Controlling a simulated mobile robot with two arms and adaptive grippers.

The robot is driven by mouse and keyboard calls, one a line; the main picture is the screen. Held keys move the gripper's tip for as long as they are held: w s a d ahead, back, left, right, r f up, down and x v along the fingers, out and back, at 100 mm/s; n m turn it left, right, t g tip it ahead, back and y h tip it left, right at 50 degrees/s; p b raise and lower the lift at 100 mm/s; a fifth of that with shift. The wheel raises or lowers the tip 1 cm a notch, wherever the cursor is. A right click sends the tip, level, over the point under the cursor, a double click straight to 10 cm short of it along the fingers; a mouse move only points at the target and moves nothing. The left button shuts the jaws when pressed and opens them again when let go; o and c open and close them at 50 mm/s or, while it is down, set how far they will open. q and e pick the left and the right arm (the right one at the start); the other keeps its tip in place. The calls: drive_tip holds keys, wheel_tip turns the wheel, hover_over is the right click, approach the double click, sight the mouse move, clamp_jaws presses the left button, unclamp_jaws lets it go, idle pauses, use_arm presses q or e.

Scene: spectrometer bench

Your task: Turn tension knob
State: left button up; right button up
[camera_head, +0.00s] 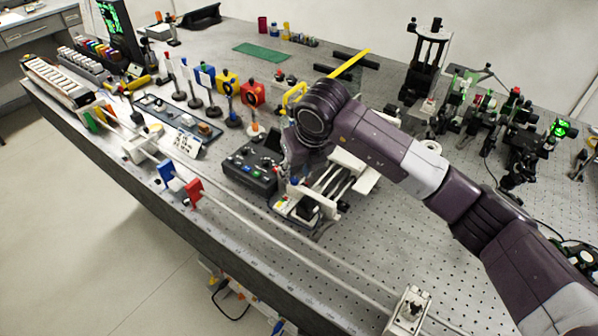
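My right arm comes in from the right and reaches over the middle of the bench. Its gripper (297,160) points down beside a white slide-like device with rods (345,180) and a black block on its near end. The wrist covers most of the gripper, so its fingers and their opening do not show clearly. I cannot make out which part is the tension knob; it may be hidden under the gripper or too small to tell. My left gripper is not in view.
A black control box with knobs (250,170) stands just left of the gripper. A long rail with red (194,191) and blue (167,172) plates runs along the front edge. Several optic mounts stand at back left and right.

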sight(294, 182)
drive_tip(key=shift+x, duration=1.45)
clamp_jaws()
